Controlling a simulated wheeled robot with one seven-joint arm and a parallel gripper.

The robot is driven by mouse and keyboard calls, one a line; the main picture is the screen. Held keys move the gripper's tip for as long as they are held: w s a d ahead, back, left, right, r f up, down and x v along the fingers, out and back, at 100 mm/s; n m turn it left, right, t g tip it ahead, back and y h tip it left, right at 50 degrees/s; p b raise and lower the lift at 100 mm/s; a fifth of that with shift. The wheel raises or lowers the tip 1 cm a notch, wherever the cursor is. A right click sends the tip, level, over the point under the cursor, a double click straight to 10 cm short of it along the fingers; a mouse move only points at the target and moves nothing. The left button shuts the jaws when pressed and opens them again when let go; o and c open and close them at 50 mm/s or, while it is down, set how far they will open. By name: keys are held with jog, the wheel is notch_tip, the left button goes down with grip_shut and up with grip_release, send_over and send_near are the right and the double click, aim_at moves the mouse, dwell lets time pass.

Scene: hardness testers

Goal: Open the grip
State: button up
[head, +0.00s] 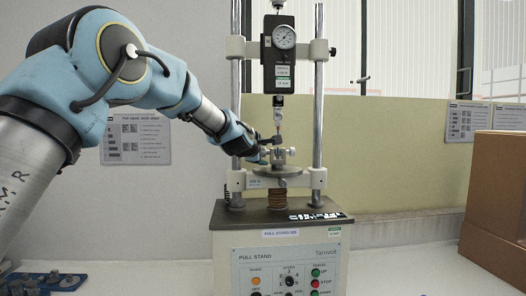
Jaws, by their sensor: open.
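The pull stand (281,244) stands on the pale bench at the middle of the head view, with two upright columns. A small metal grip (280,157) sits on the round plate (277,171) between the columns. A force gauge (283,60) with a round dial hangs above, and a thin rod runs down from it toward the grip. My gripper (268,150) comes in from the left, close beside the grip and the rod's lower end. It is open; the fingers are small and dark here, and I cannot tell whether they touch the grip. Whether the grip's jaws are open or shut is too small to see.
A large cardboard box (497,205) stands at the right. Metal parts in a blue tray (45,283) lie at the lower left. Printed sheets hang on the wall at left (136,140) and right (466,122). The bench between stand and box is clear.

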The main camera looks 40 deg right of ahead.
grip_shut()
dwell(0.6)
